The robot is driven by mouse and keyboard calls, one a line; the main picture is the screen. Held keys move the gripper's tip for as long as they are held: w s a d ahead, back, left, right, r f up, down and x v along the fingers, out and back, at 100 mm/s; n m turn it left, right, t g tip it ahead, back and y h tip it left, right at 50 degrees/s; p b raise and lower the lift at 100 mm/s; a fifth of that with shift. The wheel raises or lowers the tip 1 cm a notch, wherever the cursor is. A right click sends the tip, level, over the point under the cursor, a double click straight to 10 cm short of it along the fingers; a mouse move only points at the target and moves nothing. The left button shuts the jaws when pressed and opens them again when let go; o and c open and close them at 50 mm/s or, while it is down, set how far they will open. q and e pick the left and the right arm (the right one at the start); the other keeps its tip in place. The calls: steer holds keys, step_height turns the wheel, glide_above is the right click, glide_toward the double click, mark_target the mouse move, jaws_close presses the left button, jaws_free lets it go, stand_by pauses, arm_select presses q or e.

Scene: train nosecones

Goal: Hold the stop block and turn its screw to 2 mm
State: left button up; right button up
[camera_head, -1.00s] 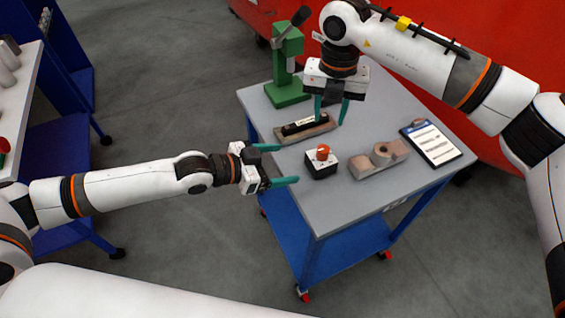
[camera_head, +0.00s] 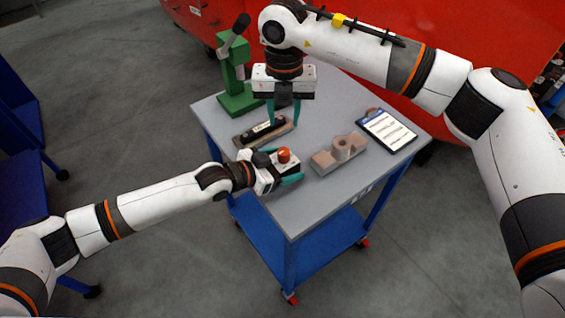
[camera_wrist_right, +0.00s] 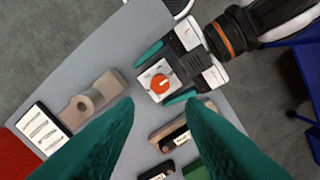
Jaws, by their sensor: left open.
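The stop block, a small dark block with a pale top, stands on the grey cart top. Its round orange screw knob (camera_head: 284,155) faces up. The stop block (camera_wrist_right: 152,76) also shows in the right wrist view, with the orange knob (camera_wrist_right: 160,83) in the middle of its pale face. My left gripper (camera_head: 287,167) is open, its teal fingers on opposite sides of the block; the right wrist view shows small gaps between fingers and block. My right gripper (camera_head: 283,121) is open and empty, pointing down above the table behind the block.
A brown holder with a black labelled bar (camera_head: 262,130) lies beneath my right gripper. A brown bored part (camera_head: 340,152) and a clipboard (camera_head: 388,130) lie to the right. A green press (camera_head: 237,90) stands at the back left. The table's near corner (camera_head: 295,215) is clear.

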mark_target(284, 151)
arm_select(q)
steer(key=c, duration=1.1)
steer(key=shift+c, duration=1)
arm_select(e)
steer(key=shift+o, duration=1.4)
steer(key=shift+r, duration=0.15)
steer(key=shift+m, duration=0.9)
step_height(284, 151, down, 11)
steer(key=shift+r, duration=0.1)
steer(key=c, duration=1)
